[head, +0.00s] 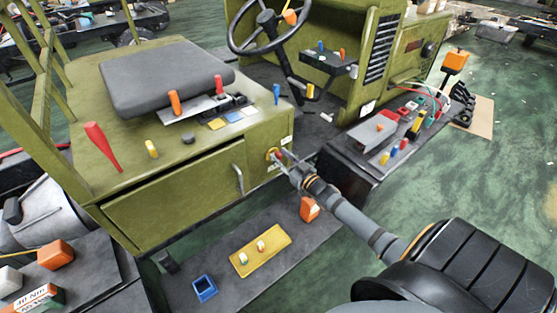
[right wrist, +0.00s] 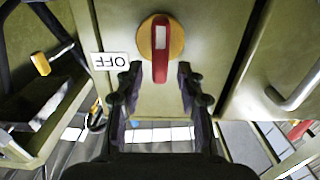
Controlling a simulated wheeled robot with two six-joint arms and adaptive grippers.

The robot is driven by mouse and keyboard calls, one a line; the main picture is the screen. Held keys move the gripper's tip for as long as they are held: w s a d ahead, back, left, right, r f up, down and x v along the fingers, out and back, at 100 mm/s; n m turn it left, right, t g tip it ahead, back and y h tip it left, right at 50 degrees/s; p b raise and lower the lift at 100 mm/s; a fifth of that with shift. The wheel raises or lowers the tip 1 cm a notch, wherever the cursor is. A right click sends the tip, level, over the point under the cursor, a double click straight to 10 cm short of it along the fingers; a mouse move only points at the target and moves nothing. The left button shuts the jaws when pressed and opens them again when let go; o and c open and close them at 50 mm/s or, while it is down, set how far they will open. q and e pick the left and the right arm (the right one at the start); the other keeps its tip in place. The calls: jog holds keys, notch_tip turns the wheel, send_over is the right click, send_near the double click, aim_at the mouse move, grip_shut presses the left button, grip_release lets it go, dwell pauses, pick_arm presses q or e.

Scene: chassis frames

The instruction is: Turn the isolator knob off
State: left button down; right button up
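The isolator knob (head: 271,154) is on the side panel of the green seat box. In the right wrist view the knob (right wrist: 161,45) is a red handle with a pale inset on a round yellow plate. The handle points straight down in that picture, towards my gripper. A white OFF label (right wrist: 110,61) is beside it on the left, upside down. My right gripper (right wrist: 158,72) is open, with one finger on each side of the handle's lower end and a gap on both sides. In the head view my right gripper (head: 284,163) is close to the panel. My left gripper is out of view.
A metal door handle (head: 239,180) is left of the knob, and it also shows in the right wrist view (right wrist: 296,88). A dark step (head: 250,275) below holds a yellow tray (head: 242,266) and a blue bin (head: 204,289). A black side box (head: 345,168) with tools stands to the right.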

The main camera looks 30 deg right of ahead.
jog(key=shift+w+r, duration=0.15)
jog(key=shift+w, duration=0.65)
grip_shut()
